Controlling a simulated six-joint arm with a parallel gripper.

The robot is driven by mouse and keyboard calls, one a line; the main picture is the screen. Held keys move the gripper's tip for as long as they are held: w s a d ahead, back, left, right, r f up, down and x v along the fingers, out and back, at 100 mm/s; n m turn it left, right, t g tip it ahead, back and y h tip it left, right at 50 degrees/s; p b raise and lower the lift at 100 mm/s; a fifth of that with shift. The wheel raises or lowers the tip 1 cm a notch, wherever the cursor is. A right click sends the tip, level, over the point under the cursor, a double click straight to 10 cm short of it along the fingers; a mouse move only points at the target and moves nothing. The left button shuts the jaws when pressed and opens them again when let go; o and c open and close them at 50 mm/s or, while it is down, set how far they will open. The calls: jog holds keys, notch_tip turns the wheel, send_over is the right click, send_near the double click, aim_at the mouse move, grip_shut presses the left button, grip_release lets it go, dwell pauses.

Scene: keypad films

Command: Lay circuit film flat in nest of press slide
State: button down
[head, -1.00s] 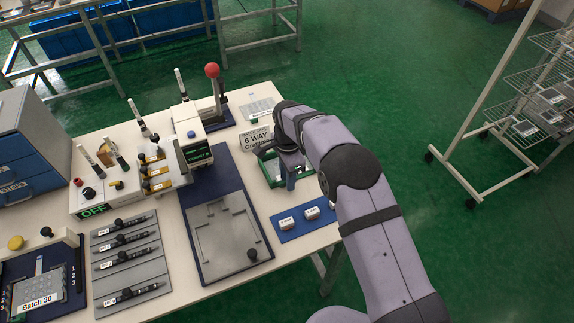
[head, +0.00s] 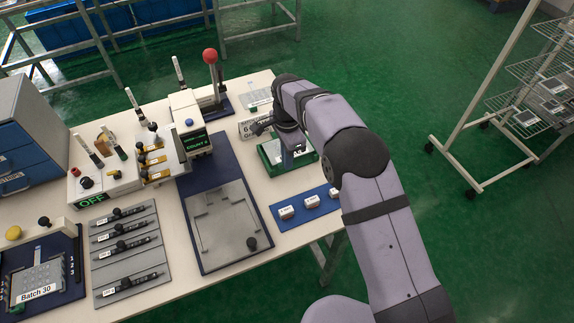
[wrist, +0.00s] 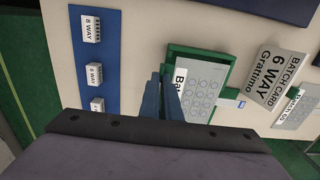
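A pale circuit film (wrist: 200,88) with rows of round key marks and a partly hidden "Bat…" label lies in a green tray (wrist: 217,56). The tray (head: 270,155) also shows at the table's right side in the head view. My gripper (wrist: 165,75) points down over the tray at the film's labelled end and hides part of it. Its fingers look close together; whether they touch or hold the film's edge is unclear. The press slide (head: 222,215) is a grey plate with a recessed nest outline and a black knob, on a dark blue base. Its nest looks empty.
A batch card (wrist: 284,75) reading "6 WAY" stands beside the tray. A press with a red-knobbed lever (head: 210,57) is behind.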

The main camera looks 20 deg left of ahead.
notch_tip(320, 180, up, 6)
jog(key=shift+r+b, duration=0.2)
jog(key=shift+b, duration=0.35)
jog(key=shift+s+a+r, duration=0.1)
jog(key=shift+s+a, duration=0.05)
jog(key=shift+s, duration=0.05)
jog(key=s+a+p, duration=0.3)
jog(key=s+p, duration=0.1)
jog(key=s, duration=0.3)
jog(key=s+a+p, duration=0.4)
jog(key=s, duration=0.2)
jog(key=p, duration=0.7)
send_over(221, 250)
jog(key=shift+r, duration=0.4)
jog(key=shift+f+b, duration=3.05)
jog(key=shift+f, duration=1.05)
jog(key=shift+f, duration=0.4)
